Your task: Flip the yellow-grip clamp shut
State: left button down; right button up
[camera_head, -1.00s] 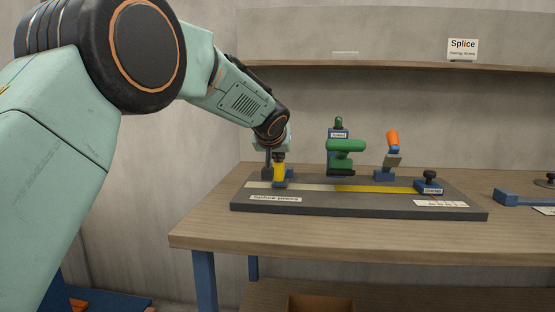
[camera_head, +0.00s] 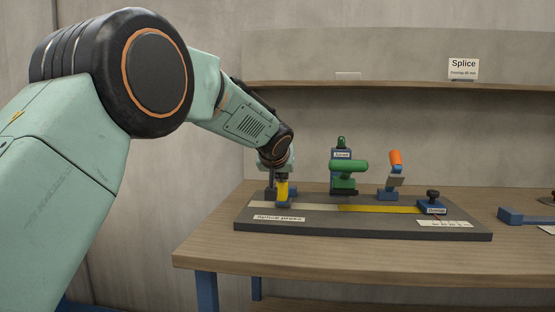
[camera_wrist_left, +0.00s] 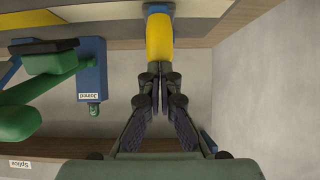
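The yellow-grip clamp (camera_head: 282,190) stands at the left end of the dark press board, its grip roughly upright. In the left wrist view its yellow grip (camera_wrist_left: 158,38) points from the top edge toward my fingers. My left gripper (camera_head: 279,172) is just above the grip, at its upper end. In the left wrist view my left fingers (camera_wrist_left: 160,92) are closed close together, the gap narrower than the grip, with the tips at or very near its end. I cannot tell whether they touch. My right gripper is not in view.
The dark board (camera_head: 360,226) carries a cream and yellow tape strip (camera_head: 375,209), a green-handled press (camera_head: 345,168), an orange-grip clamp (camera_head: 396,160) with its grip up, and a blue block with a black knob (camera_head: 432,205). The wooden table (camera_head: 215,245) is clear at the front left.

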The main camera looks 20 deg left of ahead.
pick_arm(q)
jog(key=v, duration=1.1)
jog(key=shift+s, duration=0.3)
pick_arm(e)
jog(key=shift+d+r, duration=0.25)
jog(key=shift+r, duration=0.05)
pick_arm(q)
jog(key=shift+d, duration=0.15)
jog(key=shift+f, duration=0.1)
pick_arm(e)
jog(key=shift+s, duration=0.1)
